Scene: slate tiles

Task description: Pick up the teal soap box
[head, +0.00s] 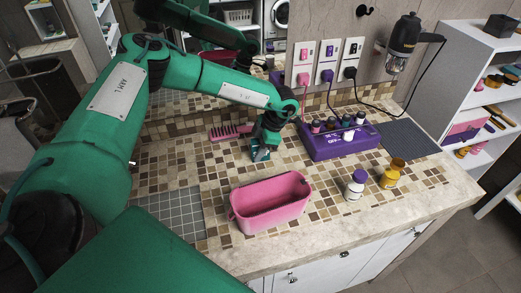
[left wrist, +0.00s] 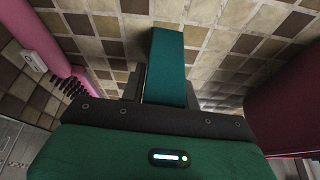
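The teal soap box (head: 260,154) is at my left gripper, on or just above the tiled counter, left of the purple organizer; whether it touches the tiles is unclear. In the left wrist view the teal soap box (left wrist: 166,65) stands out between the two dark fingers. My left gripper (head: 264,144) has its fingers on either side of the box. A thin light strip shows along the box's left side, and I cannot tell whether both fingers press on it. My right gripper is in neither view.
A pink bin (head: 268,216) stands in front of the gripper, and a pink comb (head: 230,132) lies behind left. A purple organizer (head: 341,145) holds several bottles. A white bottle (head: 355,185) and an amber bottle (head: 392,174) stand at right. A grey mat (head: 172,211) lies at left.

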